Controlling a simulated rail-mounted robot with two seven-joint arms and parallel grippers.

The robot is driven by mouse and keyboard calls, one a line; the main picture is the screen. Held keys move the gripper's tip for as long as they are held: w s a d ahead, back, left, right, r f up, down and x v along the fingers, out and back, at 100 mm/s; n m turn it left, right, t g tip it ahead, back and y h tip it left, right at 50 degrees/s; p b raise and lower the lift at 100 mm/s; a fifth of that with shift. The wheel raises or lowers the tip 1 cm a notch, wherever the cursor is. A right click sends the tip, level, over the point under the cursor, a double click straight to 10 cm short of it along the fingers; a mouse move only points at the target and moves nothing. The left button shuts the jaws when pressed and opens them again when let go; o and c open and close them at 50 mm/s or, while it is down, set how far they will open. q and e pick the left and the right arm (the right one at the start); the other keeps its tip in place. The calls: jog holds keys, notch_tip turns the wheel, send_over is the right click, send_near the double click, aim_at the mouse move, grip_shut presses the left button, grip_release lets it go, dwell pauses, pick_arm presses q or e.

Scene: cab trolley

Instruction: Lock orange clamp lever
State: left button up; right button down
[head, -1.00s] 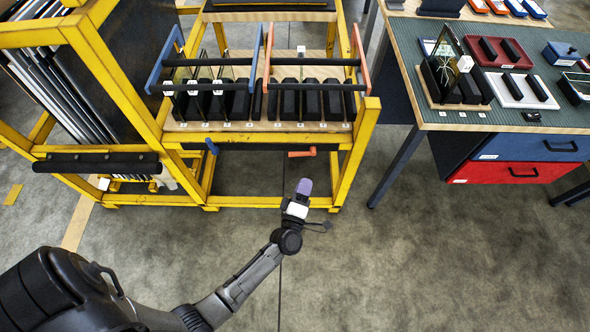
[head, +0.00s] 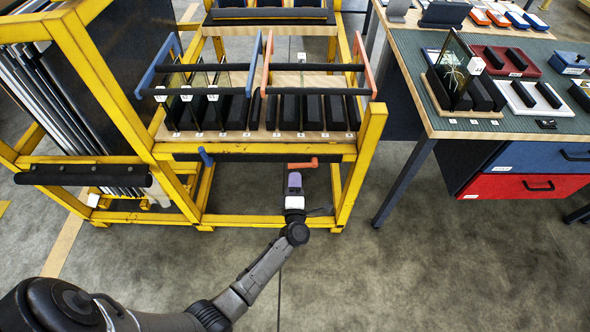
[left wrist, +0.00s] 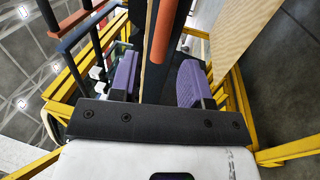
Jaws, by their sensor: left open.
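The orange clamp lever (head: 301,164) sits under the front edge of the yellow trolley's (head: 270,221) shelf, lying roughly sideways. My left gripper (head: 294,181) is just below it in the head view, with purple fingertips pointing at it. In the left wrist view the lever (left wrist: 162,32) shows as an orange bar. It appears in line with the gap between the two spread purple fingers of my left gripper (left wrist: 157,80). The gripper is open and holds nothing; I cannot tell whether it touches the lever. My right gripper is not in view.
A blue lever (head: 206,158) hangs further left under the same shelf. Above are a blue frame (head: 146,80) and an orange frame (head: 361,55) over black padded blocks (head: 290,112). A workbench (head: 432,120) with trays and drawers stands right. Floor in front is clear.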

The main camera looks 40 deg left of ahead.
pick_arm(q)
jog(key=shift+b+x, duration=0.5)
jog(key=shift+x, duration=1.9)
grip_shut()
